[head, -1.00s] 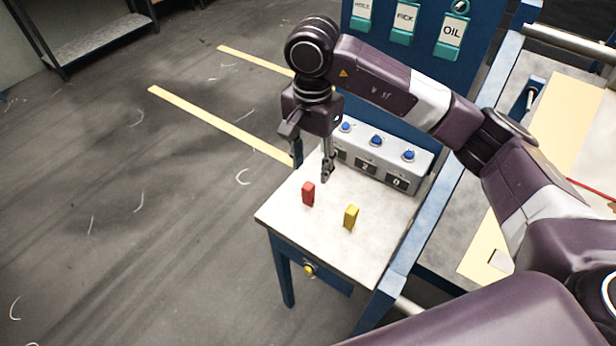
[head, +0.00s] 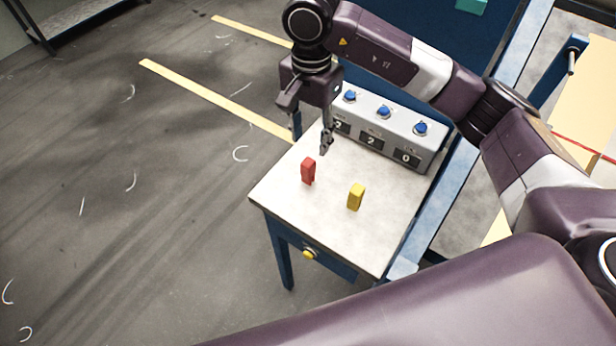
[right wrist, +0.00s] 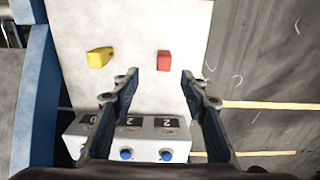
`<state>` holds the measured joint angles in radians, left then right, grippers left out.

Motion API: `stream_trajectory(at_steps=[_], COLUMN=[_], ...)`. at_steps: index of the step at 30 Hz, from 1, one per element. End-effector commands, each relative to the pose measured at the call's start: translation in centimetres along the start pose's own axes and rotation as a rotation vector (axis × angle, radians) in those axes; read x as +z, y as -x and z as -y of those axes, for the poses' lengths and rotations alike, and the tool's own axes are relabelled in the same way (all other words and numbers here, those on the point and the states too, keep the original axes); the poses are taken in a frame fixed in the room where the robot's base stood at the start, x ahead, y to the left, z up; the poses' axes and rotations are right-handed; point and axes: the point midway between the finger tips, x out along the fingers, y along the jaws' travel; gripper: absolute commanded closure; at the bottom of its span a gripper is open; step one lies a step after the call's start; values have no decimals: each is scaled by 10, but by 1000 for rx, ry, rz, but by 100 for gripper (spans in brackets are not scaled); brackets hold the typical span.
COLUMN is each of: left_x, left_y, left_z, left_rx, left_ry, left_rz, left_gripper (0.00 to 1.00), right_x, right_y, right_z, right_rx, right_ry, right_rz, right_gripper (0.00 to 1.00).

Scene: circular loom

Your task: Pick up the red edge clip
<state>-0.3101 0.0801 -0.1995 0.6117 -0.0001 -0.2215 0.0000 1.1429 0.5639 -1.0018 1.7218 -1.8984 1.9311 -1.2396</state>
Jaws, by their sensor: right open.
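The red edge clip (head: 308,171) stands upright on the small white-topped table (head: 300,223) in the head view. It also shows in the right wrist view (right wrist: 164,60), ahead of and between the finger lines. My right gripper (head: 309,128) is open and empty, above the table's back part, with the clip nearer the front than the fingers. In the right wrist view the two fingers (right wrist: 160,74) are spread wide, with nothing between them. My left gripper is not in view.
A yellow clip (head: 356,196) stands to the right of the red one. A grey counter box (head: 390,136) with blue knobs lines the table's back edge. The front of the tabletop is clear.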

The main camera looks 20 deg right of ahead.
Motion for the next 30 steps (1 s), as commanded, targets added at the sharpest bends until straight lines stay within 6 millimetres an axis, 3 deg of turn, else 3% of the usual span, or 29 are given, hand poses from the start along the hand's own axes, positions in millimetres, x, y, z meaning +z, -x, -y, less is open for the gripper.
stream_trajectory(at_steps=[1,3,8,23,30], left_x=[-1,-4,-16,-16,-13], left_y=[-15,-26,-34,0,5], left_z=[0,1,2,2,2], left_rx=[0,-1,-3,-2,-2], left_ry=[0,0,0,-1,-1], left_rz=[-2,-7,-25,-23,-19], left_gripper=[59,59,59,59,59], right_x=[0,0,0,0,-1], right_y=[-15,-26,-36,-86,-111], right_z=[0,0,0,6,8], right_rx=[0,0,0,5,1], right_ry=[0,0,0,-1,0], right_rz=[0,0,0,4,1], right_gripper=[59,59,59,59,59])
